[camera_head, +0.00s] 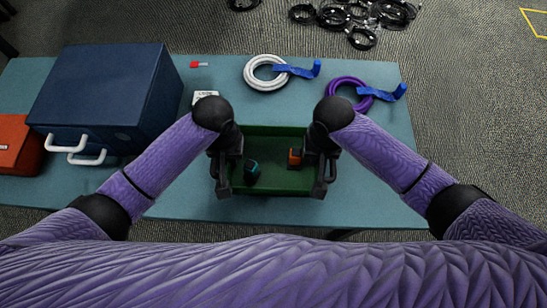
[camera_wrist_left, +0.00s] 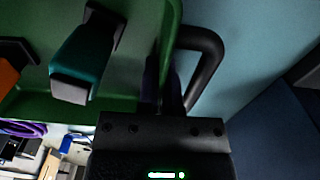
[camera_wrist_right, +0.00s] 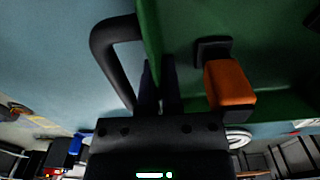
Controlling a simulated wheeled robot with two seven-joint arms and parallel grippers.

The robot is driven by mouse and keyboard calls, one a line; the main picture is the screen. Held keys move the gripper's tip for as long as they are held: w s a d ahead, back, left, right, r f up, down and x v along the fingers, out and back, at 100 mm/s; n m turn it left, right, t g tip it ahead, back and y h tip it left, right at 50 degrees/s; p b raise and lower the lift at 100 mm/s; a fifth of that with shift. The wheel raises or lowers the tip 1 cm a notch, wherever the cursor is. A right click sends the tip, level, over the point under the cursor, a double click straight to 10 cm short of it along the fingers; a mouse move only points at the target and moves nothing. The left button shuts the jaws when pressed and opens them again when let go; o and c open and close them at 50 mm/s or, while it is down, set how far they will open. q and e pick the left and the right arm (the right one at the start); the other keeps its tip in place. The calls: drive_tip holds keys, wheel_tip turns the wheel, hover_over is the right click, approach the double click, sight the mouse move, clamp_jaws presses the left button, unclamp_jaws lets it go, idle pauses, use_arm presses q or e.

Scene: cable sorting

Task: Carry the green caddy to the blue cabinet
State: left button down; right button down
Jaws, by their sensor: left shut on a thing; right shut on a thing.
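The green caddy (camera_head: 275,180) is at the table's front edge in the head view, between my two arms. It holds a teal-handled tool (camera_head: 252,170) and an orange-handled tool (camera_head: 295,157). The blue cabinet (camera_head: 100,90) stands at the table's left, with white handles. I cannot tell whether the caddy touches the table.
A red box (camera_head: 15,145) sits left of the cabinet. A white coiled cable (camera_head: 264,73) and a purple coiled cable (camera_head: 347,92), each with a blue strap, lie behind the caddy. A small red item (camera_head: 199,64) and a white label (camera_head: 205,96) are near the cabinet. Black cables (camera_head: 360,15) lie on the floor.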

idle(0.6)
